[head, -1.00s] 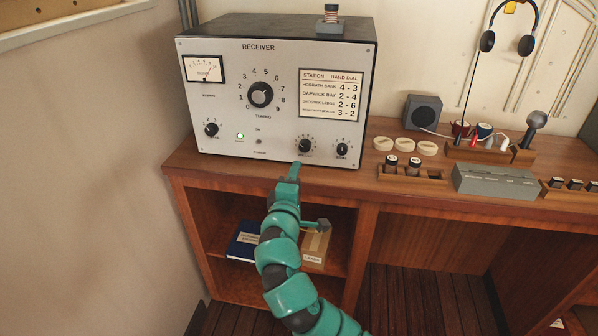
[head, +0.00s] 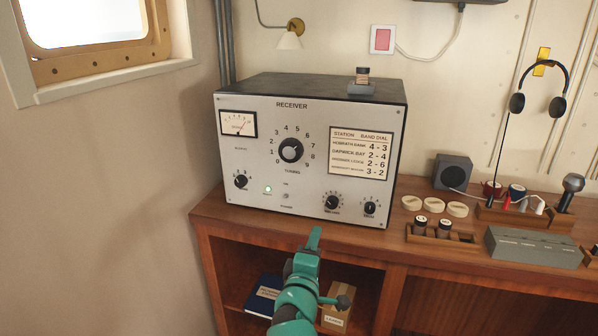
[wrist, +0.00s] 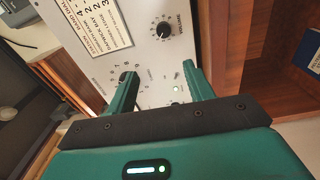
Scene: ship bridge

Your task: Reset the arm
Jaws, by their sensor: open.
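My teal gripper (head: 315,240) is in front of the desk's front edge, below the receiver (head: 262,163), in the head view. In the wrist view my gripper (wrist: 157,90) has its two fingers spread apart with nothing between them. The receiver's front panel (wrist: 158,57) shows beyond the fingers, apart from them. The receiver has a tuning knob (head: 291,150), smaller knobs along its lower edge, a lit green lamp (head: 267,189) and a printed station card (head: 361,153).
The wooden desk (head: 290,223) has shelves below with a blue book (head: 263,296) and a small box (head: 337,308). A wall stands at left.

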